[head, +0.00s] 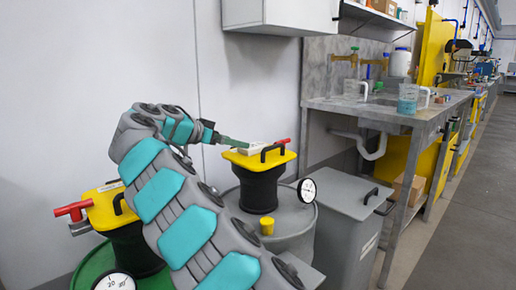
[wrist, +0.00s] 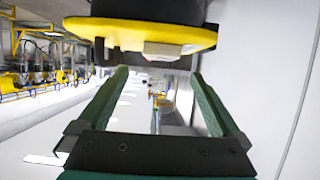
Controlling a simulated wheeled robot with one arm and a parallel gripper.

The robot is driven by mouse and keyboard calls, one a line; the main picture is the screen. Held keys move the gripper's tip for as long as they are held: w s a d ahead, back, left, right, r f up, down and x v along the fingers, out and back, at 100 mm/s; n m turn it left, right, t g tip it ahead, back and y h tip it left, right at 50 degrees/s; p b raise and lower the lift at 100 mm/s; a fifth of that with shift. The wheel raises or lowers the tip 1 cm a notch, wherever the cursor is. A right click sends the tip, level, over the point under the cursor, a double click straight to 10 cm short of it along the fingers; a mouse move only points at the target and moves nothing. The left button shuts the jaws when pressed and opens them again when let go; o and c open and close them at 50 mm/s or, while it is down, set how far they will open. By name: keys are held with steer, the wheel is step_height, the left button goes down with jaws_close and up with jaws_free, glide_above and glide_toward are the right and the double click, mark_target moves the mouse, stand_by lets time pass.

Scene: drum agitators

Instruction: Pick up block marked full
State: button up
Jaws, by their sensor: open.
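A small pale block (head: 254,149) lies on the yellow lid (head: 238,161) of the drum agitator on the grey drum. My gripper (head: 240,144) is at the lid's left side, its green fingers close to the block. In the wrist view, which looks upside down, the block (wrist: 163,50) sits against the yellow lid (wrist: 200,36), just beyond the fingertips of my open gripper (wrist: 158,76). It lies roughly between the two fingers and no contact shows. No marking on the block can be read. In the head view my fingers partly overlap the block.
The lid carries a black handle (head: 274,151) and a red valve (head: 280,143). A second agitator (head: 107,208) on a green drum (head: 92,265) stands at left. A gauge (head: 307,190) sits by the grey drum. A grey bin (head: 346,207) and a sink bench (head: 399,112) are to the right.

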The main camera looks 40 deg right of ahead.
mark_target(252, 146)
steer(key=shift+p+x, duration=0.6)
steer(key=shift+x, duration=3.4)
steer(key=shift+r, duration=0.1)
steer(key=shift+c, duration=0.4)
steer(key=c, duration=1.3)
